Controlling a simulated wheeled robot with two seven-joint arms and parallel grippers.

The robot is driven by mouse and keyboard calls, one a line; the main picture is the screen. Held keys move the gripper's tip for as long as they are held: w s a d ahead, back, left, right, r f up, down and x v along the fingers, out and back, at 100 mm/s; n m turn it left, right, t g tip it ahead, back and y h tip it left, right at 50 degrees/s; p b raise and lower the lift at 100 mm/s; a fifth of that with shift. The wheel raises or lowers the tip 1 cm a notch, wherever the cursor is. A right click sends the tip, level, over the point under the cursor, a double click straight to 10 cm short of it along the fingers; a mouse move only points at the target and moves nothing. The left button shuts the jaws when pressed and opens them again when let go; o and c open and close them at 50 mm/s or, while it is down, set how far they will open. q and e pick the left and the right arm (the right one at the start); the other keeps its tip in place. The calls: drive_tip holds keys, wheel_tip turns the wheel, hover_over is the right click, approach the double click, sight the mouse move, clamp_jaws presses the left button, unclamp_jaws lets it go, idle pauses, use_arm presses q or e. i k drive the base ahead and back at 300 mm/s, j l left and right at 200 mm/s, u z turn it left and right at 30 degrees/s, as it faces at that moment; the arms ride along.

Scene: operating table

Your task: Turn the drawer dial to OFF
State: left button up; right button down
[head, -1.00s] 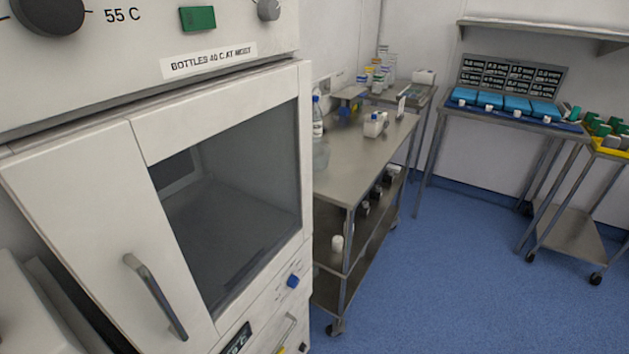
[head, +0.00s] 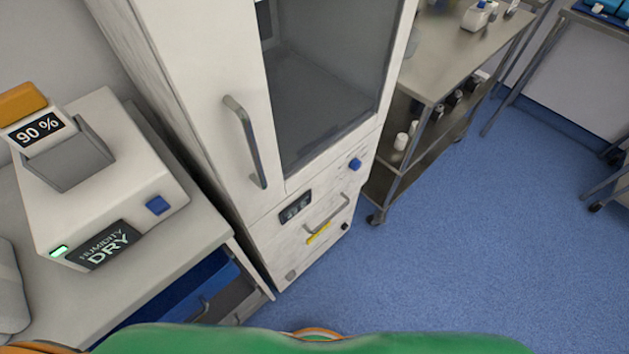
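The tall white cabinet (head: 222,150) has a glass door with a long handle (head: 245,142). Below the door, its lower front carries a blue knob (head: 355,164), a small dark display (head: 296,207) and a drawer with a metal handle (head: 326,213). A yellow label (head: 319,232) is on the drawer front. A small black knob (head: 345,226) sits at the drawer's right side. I cannot tell which knob is the drawer dial, and no OFF mark or dial setting is readable. Neither of my grippers is in view.
A white humidity device (head: 100,180) reading DRY stands on a counter (head: 205,240) at left, over an open-fronted space with blue bins (head: 185,295). A metal shelf cart (head: 470,50) stands right of the cabinet. The blue floor (head: 460,240) before it is clear.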

sight(356, 164)
drive_tip(key=i+l+u, duration=0.25)
drive_tip(key=l+u, duration=0.15)
drive_tip(key=l, duration=0.15)
drive_tip(key=i+l+u, duration=0.15)
drive_tip(key=l+u, duration=0.25)
drive_tip(key=l, duration=0.25)
drive_tip(key=i+l+u, duration=0.1)
drive_tip(key=l+u, duration=0.3)
drive_tip(key=l, duration=0.25)
drive_tip(key=l+u, duration=0.4)
drive_tip(key=l, duration=0.25)
